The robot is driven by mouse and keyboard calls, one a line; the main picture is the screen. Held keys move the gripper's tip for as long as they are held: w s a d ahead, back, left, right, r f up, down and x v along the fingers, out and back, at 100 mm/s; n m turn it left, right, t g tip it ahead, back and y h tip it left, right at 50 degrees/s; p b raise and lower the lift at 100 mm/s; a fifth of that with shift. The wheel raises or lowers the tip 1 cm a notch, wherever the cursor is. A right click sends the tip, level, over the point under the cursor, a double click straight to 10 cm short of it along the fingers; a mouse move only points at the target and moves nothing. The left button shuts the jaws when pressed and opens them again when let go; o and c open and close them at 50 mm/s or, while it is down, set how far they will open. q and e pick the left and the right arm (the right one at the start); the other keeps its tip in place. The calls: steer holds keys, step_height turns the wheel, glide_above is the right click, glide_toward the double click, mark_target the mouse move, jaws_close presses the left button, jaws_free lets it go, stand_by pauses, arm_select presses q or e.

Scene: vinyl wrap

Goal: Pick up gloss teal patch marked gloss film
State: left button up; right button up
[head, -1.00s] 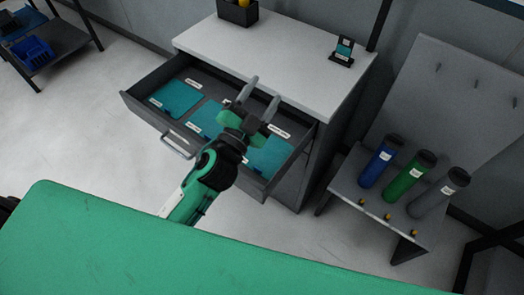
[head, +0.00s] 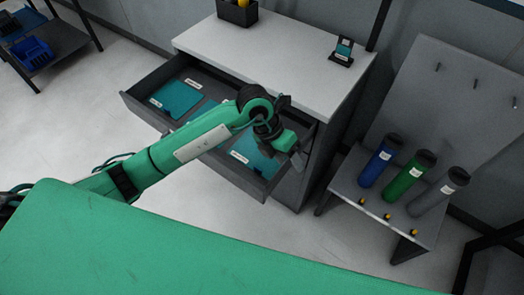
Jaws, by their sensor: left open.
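An open drawer (head: 131,104) holds teal patches side by side. The left patch (head: 177,98) lies flat in plain view. The middle patch (head: 203,109) is mostly hidden behind my left arm. The right patch (head: 252,155) shows below my left wrist, its upper part covered. Each has small white labels, too small to read, so I cannot tell which is the gloss film. My left gripper (head: 295,156) is open, its fingers pointing down over the drawer's right end, just right of the right patch. I cannot tell its height above the drawer floor. My right gripper is not in view.
The grey cabinet (head: 260,50) has a black bin (head: 237,13) and a small stand with a teal sample (head: 343,50) on top. Blue, green and grey tubes (head: 403,178) stand on a low bench at right. A green surface (head: 180,250) fills the foreground.

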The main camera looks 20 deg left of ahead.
arm_select(q)
steer(key=w+a+n+y, duration=0.1)
steer(key=w+a+y, duration=0.3)
steer(key=a, duration=0.5)
steer(key=y+p, duration=0.1)
steer(key=p, duration=0.1)
glide_above(258, 168)
steer(key=shift+t, duration=0.3)
steer(key=f, duration=0.9)
steer(key=shift+s+d, duration=0.1)
steer(key=shift+d, duration=0.1)
steer(key=f+p, duration=0.1)
steer(key=f, duration=0.1)
steer(key=f+p, duration=0.1)
steer(key=f, duration=0.1)
steer(key=shift+a+f, duration=0.2)
steer(key=shift+f, duration=0.5)
steer(key=shift+c, duration=0.4)
jaws_close()
